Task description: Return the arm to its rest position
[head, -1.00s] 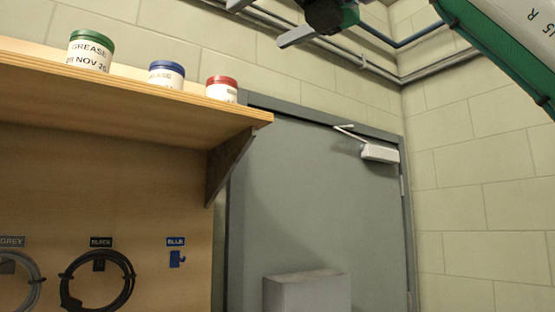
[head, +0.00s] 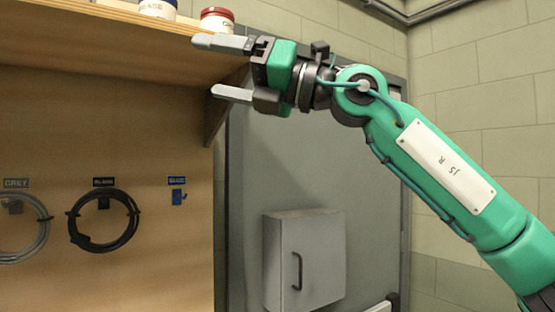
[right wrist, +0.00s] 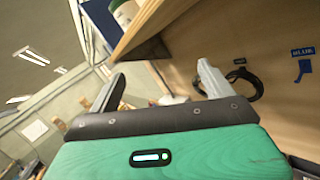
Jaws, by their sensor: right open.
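My right gripper (head: 228,68) is in the head view, in front of the right end of the wooden shelf, with its green arm coming in from the right. Its two grey fingers point left and stand apart, with nothing between them. In the right wrist view the fingers of my right gripper (right wrist: 155,88) are also apart and empty. My left gripper is not in view.
The wooden shelf (head: 100,25) holds a red-lidded tub (head: 217,20) and a blue-lidded tub (head: 158,9) close to the upper finger. A black cable coil (head: 104,220) and a grey coil (head: 42,228) hang below.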

